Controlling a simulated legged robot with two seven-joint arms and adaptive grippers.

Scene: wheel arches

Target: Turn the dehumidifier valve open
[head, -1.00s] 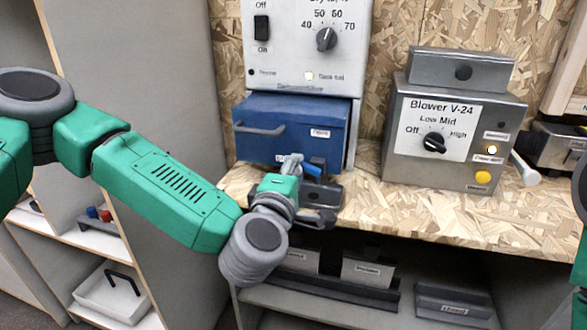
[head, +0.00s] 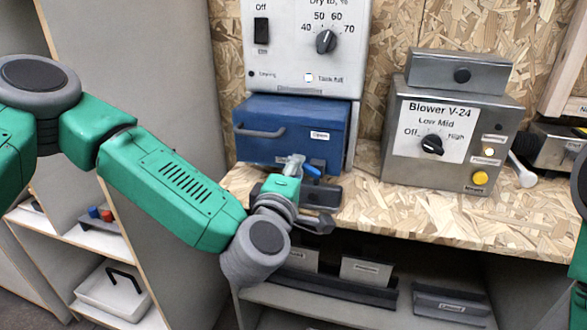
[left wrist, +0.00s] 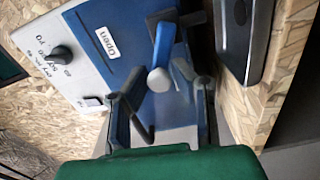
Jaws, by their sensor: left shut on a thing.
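The dehumidifier valve shows a blue lever (head: 312,171) and a pale metal body (head: 294,164) at the lower front of the blue tank (head: 285,115). In the left wrist view the blue lever (left wrist: 165,45) points up from a round grey hub (left wrist: 160,80), beside a white "Open" label (left wrist: 107,43). My left gripper (head: 285,183) is at the valve, its fingers (left wrist: 160,95) on either side of the hub and shut on the valve. The exact contact is partly hidden in the head view. My right gripper is not in view.
The white dehumidifier panel (head: 290,60) stands above the tank. The Blower V-24 box (head: 450,130) is to the right on the chipboard shelf (head: 420,215). Labelled blocks (head: 365,270) sit on the shelf below. A grey wall panel (head: 135,80) is at left.

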